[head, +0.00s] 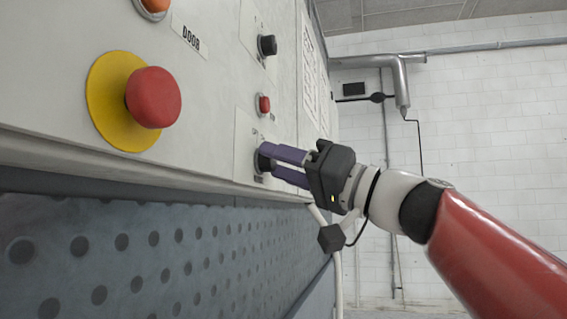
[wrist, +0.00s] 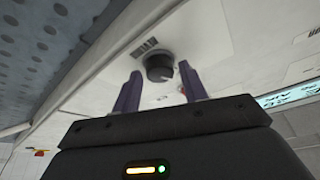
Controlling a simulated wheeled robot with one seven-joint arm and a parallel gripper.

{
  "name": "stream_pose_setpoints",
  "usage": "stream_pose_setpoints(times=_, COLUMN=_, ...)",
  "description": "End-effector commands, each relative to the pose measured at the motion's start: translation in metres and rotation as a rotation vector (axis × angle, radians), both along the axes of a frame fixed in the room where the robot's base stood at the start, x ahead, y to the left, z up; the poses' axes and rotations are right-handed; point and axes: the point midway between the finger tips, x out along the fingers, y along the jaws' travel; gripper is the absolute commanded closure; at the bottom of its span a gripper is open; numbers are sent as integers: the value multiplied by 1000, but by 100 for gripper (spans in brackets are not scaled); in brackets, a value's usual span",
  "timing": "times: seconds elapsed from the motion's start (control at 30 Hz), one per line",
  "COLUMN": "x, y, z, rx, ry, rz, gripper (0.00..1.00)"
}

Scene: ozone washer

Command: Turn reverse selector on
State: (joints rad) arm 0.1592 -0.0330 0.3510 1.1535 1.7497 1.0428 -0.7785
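A black rotary selector knob (head: 262,162) sits low on the pale control panel, and my gripper is at it. In the wrist view the knob (wrist: 159,67) shows between and just beyond the two purple fingertips. My gripper (head: 269,159) is open, one finger on either side of the knob's line; the fingers (wrist: 158,74) look apart from it in the wrist view. Whether either finger touches it, I cannot tell. A small label (wrist: 144,45) beside the knob is too blurred to read. A second black selector (head: 267,45) is higher on the panel.
A red emergency button (head: 153,97) on a yellow ring is at the left. A small red button (head: 264,104) lies between the two selectors. A perforated blue-grey panel (head: 140,250) is below. Free room lies right of the machine, before the white wall (head: 480,110).

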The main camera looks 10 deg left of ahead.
Motion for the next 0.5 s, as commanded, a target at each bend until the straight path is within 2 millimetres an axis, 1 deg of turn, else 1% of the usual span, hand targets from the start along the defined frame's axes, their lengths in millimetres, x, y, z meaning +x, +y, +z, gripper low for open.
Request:
stream_pose_setpoints(times=0.03, x=0, y=0, z=0, rx=0, ry=0, rz=0, gripper=64)
stream_pose_setpoints(times=0.2, x=0, y=0, z=0, rx=0, ry=0, rz=0, gripper=86)
stream_pose_setpoints(times=0.27, x=0, y=0, z=0, rx=0, ry=0, rz=0, gripper=93)
stream_pose_setpoints(times=0.5, x=-1, y=0, z=0, rx=2, ry=26, rz=0, gripper=93)
